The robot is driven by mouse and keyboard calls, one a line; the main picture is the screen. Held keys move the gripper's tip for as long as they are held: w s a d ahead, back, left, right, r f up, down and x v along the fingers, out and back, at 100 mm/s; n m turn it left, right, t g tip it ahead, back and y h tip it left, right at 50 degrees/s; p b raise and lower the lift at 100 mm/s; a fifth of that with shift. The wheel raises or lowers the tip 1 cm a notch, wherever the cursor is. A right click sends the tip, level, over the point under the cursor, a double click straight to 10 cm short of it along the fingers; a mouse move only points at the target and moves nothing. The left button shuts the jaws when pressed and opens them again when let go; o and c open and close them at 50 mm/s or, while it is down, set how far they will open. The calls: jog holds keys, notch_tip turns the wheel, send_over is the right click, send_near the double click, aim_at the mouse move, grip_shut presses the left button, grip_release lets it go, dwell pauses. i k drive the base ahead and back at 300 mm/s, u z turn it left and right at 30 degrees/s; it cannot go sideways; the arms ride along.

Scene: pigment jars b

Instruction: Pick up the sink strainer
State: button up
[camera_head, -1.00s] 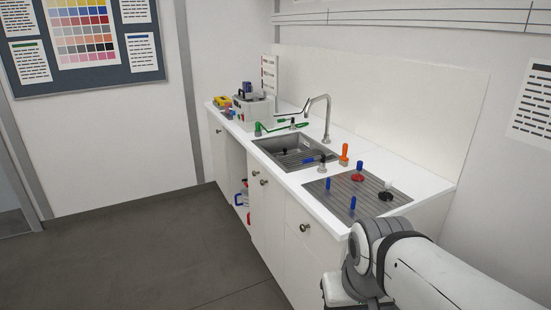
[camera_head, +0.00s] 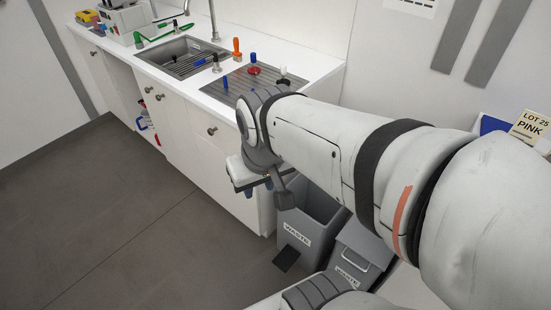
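I cannot make out for sure which thing is the sink strainer. The sink (camera_head: 170,50) is a grey basin in the white counter, with a dark rack and a small dark item in it, too small to name. On the ribbed drainboard (camera_head: 228,90) stand a red disc with a blue knob (camera_head: 254,70) and a small black piece with a pale top (camera_head: 283,80). My gripper (camera_head: 262,187) hangs low in front of the counter's right end, apart from these things. Its fingers are small and partly hidden, so its opening does not show.
Two grey waste bins (camera_head: 322,203) stand below my arm by the counter's end. An orange-handled item (camera_head: 236,48) and blue pegs stand near the sink and drainboard. A tap (camera_head: 213,20) rises behind the sink. The floor (camera_head: 110,220) in front is clear.

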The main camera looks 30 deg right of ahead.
aim_at(174, 57)
jog(key=u, duration=0.4)
jog(key=k, duration=1.3)
jog(key=u, duration=0.7)
jog(key=i, duration=4.05)
jog(key=z, duration=0.8)
jog(key=i, duration=1.2)
jog(key=z, duration=1.65)
jog(key=i, duration=0.95)
jog(key=z, duration=0.55)
